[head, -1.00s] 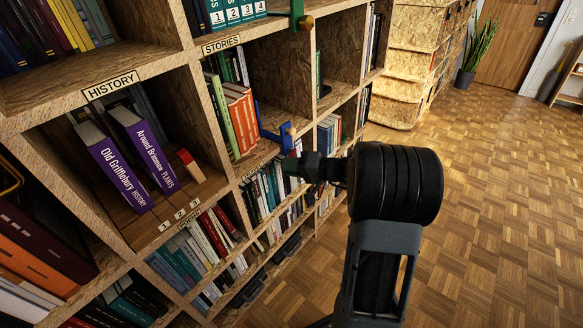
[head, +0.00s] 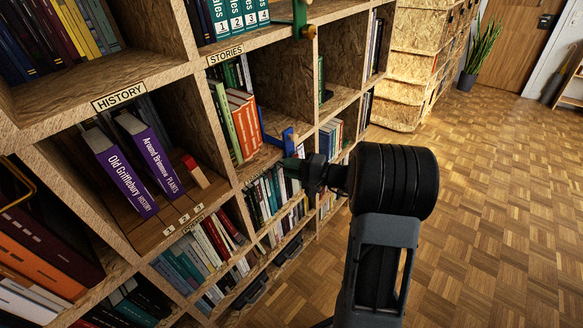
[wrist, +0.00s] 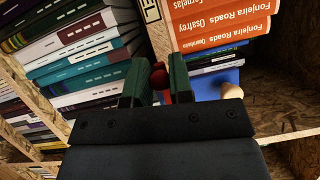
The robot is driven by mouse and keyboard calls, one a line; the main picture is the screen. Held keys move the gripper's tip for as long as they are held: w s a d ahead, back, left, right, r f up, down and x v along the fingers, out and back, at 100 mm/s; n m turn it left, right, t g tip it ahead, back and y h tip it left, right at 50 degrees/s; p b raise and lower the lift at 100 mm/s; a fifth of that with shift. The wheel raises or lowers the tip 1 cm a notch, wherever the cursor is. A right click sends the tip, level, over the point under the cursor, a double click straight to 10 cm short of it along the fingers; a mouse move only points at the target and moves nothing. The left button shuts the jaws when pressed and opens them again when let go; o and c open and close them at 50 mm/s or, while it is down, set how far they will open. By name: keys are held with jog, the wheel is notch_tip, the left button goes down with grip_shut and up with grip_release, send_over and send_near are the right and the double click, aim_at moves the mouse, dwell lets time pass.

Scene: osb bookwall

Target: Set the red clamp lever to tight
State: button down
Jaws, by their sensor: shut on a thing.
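The red clamp lever (wrist: 158,77) shows in the wrist view as a red rounded end between my two dark green fingers. My gripper (wrist: 160,88) is shut on it, and the fingers hide part of it. In the head view my gripper (head: 297,167) is at the shelf front, just below the blue clamp (head: 290,139). The clamp's blue body (wrist: 205,88) also shows in the wrist view, behind and to the right of the fingers, with a pale rounded knob (wrist: 233,91) beside it. The lever is hidden in the head view, and I cannot tell its exact angle.
Orange books (head: 244,125) stand in the compartment above and left of the clamp. Rows of books (head: 275,192) fill the shelf below. A green clamp (head: 300,20) hangs from a higher shelf. The parquet floor (head: 490,210) to the right is clear.

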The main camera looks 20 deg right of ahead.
dwell(0.3)
jog(key=c, duration=1.1)
grip_release()
jog(key=p+v, duration=0.3)
jog(key=v, duration=1)
jog(key=shift+s+d, duration=0.3)
jog(key=s+a+r+n+g+h+p, duration=0.25)
jog(key=a+r+g+p, duration=0.25)
jog(key=a+r+p, duration=0.35)
jog(key=s+a+r+n+g+h+p, duration=0.25)
jog(key=a+r+g+p, duration=0.25)
jog(key=a+r+p, duration=0.4)
jog(key=s+r+n+h+p, duration=0.1)
jog(key=s+r+h+p, duration=0.1)
jog(key=r+p, duration=0.3)
jog(key=s+a+r+n+t+h+p, duration=0.1)
jog(key=s+r+h+p, duration=0.1)
jog(key=r+p, duration=0.3)
jog(key=s+a+r+n+h+p, duration=0.1)
jog(key=s+r+h+p, duration=0.2)
jog(key=r+h+p, duration=0.1)
jog(key=shift+a+r+n+p, duration=0.25)
jog(key=shift+r+n+p, duration=0.15)
jog(key=shift+r+p, duration=0.45)
